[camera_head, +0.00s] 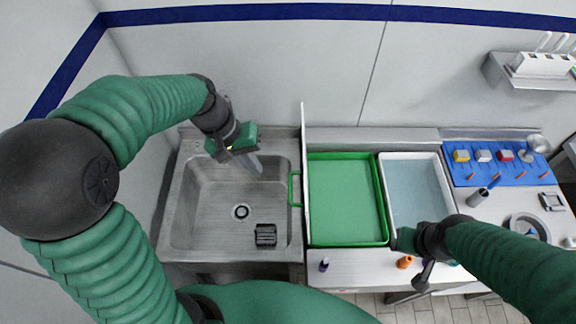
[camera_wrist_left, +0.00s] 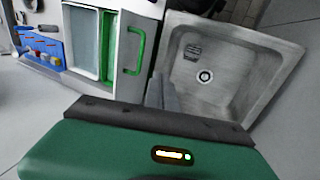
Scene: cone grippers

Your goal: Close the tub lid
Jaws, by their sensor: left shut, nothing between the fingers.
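The tub (camera_head: 345,200) is a green-rimmed tray with a green floor, set in the counter right of the sink. Its lid (camera_head: 305,140) stands upright along the tub's left edge, seen nearly edge-on, with a green handle (camera_head: 294,189) facing the sink. The wrist view shows the lid's face (camera_wrist_left: 125,88) and handle (camera_wrist_left: 139,50). My left gripper (camera_head: 256,166) is shut and empty over the back right of the sink, left of the handle and apart from it. My right gripper (camera_head: 423,278) is near the counter's front edge; its finger opening is unclear.
The metal sink (camera_head: 180,210) holds a small black rack (camera_head: 265,235). A white basin (camera_head: 410,180) adjoins the tub. A blue board with coloured blocks (camera_head: 500,160) lies at right. A purple bottle (camera_head: 323,265) and an orange item (camera_head: 404,262) stand at the front edge.

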